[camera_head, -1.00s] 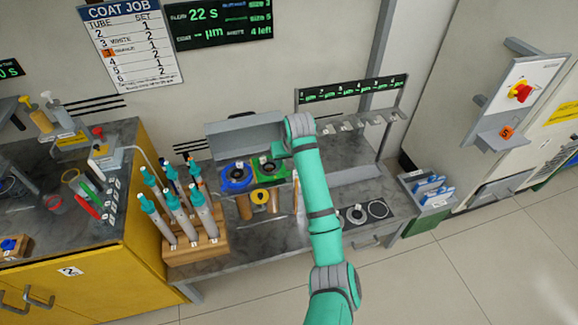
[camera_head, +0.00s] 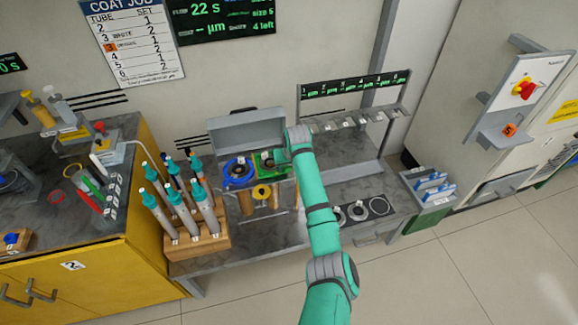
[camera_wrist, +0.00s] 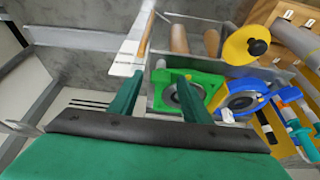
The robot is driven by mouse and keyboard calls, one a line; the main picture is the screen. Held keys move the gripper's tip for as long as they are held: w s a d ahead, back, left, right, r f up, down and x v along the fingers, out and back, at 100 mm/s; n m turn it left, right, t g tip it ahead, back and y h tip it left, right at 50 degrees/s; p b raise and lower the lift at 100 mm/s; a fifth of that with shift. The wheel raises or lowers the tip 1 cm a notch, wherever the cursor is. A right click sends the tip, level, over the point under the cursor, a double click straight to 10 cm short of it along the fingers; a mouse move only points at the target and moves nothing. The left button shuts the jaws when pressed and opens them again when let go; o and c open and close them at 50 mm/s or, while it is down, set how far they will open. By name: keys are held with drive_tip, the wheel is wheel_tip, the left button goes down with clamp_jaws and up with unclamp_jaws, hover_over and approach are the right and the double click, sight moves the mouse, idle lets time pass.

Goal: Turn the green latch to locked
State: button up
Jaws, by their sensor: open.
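The green latch unit (camera_head: 268,160), a green block with a dark round centre, sits on the bench beside a blue ring unit (camera_head: 238,172). Both also show in the wrist view, the green unit (camera_wrist: 208,79) left of the blue unit (camera_wrist: 240,97). My gripper (camera_wrist: 158,78) is open, with nothing seen between its fingers. Its right finger overlaps the green unit in the wrist view; I cannot tell whether they touch. In the head view my arm's end is at the green unit's right and hides the fingers. Which way the latch is turned is unclear.
A grey open-lidded box (camera_head: 246,130) stands behind the units. A wooden rack of teal-topped tubes (camera_head: 198,240) stands to the left. A hook rack (camera_head: 350,120) stands behind right.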

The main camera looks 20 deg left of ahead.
drive_tip(key=c, duration=1.1)
drive_tip(key=shift+o, duration=0.3)
drive_tip(key=shift+m, duration=0.3)
drive_tip(key=m, duration=0.1)
drive_tip(key=m+h, duration=0.1)
drive_tip(key=m, duration=0.2)
drive_tip(key=shift+a+t+h, duration=0.3)
drive_tip(key=shift+t+h, duration=0.1)
drive_tip(key=m+h, duration=0.1)
drive_tip(key=m, duration=0.4)
drive_tip(key=shift+h, duration=0.4)
